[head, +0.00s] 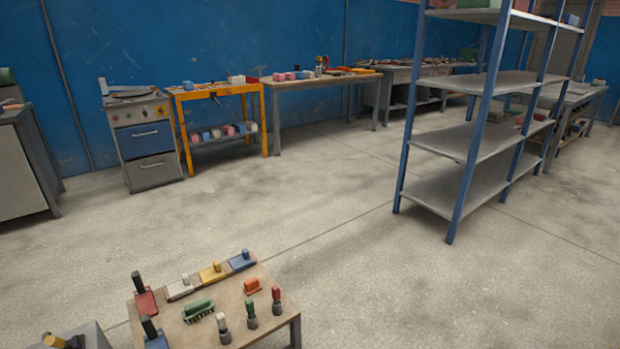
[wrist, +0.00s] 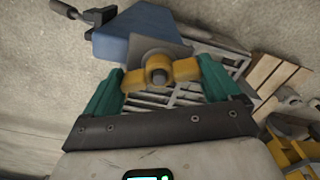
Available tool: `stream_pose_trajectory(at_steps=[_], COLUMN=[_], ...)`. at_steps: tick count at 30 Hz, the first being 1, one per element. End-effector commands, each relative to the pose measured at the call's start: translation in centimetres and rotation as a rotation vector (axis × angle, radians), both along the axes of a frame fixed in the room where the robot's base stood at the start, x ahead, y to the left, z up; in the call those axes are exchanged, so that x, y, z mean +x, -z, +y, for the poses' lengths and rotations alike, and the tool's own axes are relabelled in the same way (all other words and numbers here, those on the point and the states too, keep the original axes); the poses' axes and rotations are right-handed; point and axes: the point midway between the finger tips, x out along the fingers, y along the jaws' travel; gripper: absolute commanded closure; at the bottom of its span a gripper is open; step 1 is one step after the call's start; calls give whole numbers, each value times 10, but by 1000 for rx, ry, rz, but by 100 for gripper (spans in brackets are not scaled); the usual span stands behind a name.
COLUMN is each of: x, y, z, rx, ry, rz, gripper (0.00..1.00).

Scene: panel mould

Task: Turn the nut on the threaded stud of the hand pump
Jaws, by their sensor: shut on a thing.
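In the wrist view, a yellow nut (wrist: 184,69) with two wide lobes sits around the dark end of a threaded stud (wrist: 158,77). Behind it are a grey plate (wrist: 150,45) and the blue body of the hand pump (wrist: 118,40). A dark handle (wrist: 85,14) sticks out at the upper left. My gripper (wrist: 160,68) has green fingers, one on each side of the nut, and is shut on its lobes. The threads are mostly hidden by the nut. My gripper does not show in the head view, and I cannot pick out the pump there.
In the wrist view, wooden slats (wrist: 272,75) and yellow parts (wrist: 292,150) lie to the right. In the head view, a low table (head: 240,290) with several coloured items stands at the lower left. A blue-posted shelf (head: 445,190) stands at the right. The floor between is clear.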

Motion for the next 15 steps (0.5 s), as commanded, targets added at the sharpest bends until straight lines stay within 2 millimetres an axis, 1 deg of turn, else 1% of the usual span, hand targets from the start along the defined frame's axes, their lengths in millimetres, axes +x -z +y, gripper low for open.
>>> stream_pose_trajectory(at_steps=[1,3,7,15], x=[-1,-1,-2,-2], y=[-4,-4,-1,0], z=[-1,-1,-2,-3], rx=[-1,-1,-1,-2], ry=[60,133,215,230], rz=[5,4,5,7], gripper=[56,70,71,71])
